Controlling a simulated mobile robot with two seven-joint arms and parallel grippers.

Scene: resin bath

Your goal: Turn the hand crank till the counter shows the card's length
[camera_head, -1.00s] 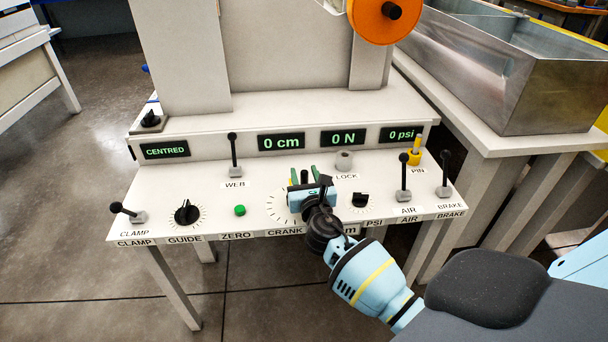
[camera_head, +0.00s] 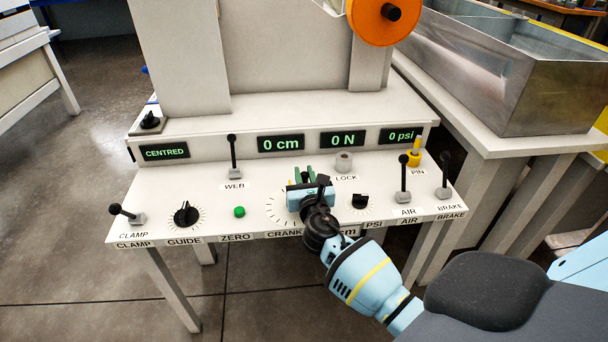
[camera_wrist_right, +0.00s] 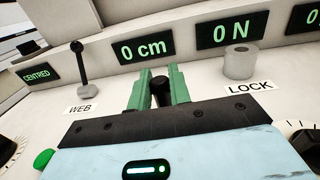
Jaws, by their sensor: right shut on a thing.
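The counter (camera_head: 281,142) reads "0 cm"; it also shows in the right wrist view (camera_wrist_right: 143,49). My right gripper (camera_head: 304,174) is over the crank dial (camera_head: 277,207) on the panel. In the right wrist view its green fingers (camera_wrist_right: 160,88) stand on either side of a black upright knob, the crank's handle (camera_wrist_right: 161,92), and are shut on it. The rest of the crank is hidden under the gripper. A card edge ending in "m" (camera_head: 349,230) shows at the panel's front edge, mostly hidden by my arm. My left gripper is not in view.
The panel (camera_head: 262,219) carries the WEB lever (camera_head: 233,155), the green ZERO button (camera_head: 239,211), the GUIDE knob (camera_head: 186,213), the grey LOCK knob (camera_head: 344,161) and the PSI knob (camera_head: 360,201). AIR and BRAKE levers stand at the right. Other displays read CENTRED, 0 N and 0 psi.

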